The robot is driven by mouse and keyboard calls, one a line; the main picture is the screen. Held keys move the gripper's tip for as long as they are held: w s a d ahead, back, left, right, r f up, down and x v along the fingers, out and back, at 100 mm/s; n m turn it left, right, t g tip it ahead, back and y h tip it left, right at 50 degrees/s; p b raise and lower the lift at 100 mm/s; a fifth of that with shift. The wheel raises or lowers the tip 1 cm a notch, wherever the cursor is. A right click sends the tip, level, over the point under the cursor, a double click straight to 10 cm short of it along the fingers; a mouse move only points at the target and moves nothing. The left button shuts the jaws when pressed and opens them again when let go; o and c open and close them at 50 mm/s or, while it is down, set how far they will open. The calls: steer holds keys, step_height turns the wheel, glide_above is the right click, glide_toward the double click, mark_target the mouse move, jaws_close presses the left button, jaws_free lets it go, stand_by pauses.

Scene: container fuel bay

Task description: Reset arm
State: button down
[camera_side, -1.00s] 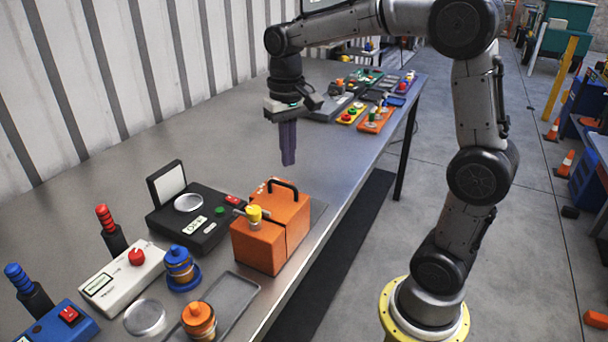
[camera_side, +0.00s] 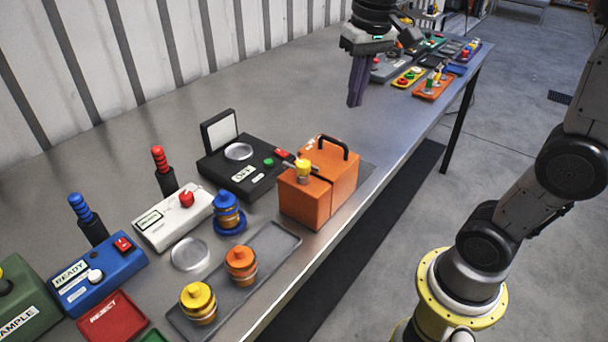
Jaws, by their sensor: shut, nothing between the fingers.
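My gripper (camera_side: 356,92) hangs with its purple fingers pointing down and pressed together, with nothing between them. It is above the table, behind and to the right of the orange box (camera_side: 305,203) in the side view, and touches nothing. The orange box has a black handle and a yellow-topped valve (camera_side: 303,169) on its left part. My upper arm links are cut off by the top and right picture edges.
The metal table (camera_side: 100,165) carries a black scale-like device (camera_side: 240,172), a white box (camera_side: 170,222), a blue READY box (camera_side: 100,277) and a grey tray (camera_side: 283,240) holding orange and yellow canisters. Coloured panels (camera_side: 433,86) stand at the far end. Mid-table is clear.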

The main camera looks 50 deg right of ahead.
steer(key=s+a+f+n+t, duration=0.2)
steer(key=s+f, duration=0.1)
steer(key=s, duration=0.3)
steer(key=s+a+f+n+t, duration=0.2)
steer(key=s+f+n, duration=0.1)
steer(key=s, duration=0.4)
steer(key=shift+f, duration=0.55)
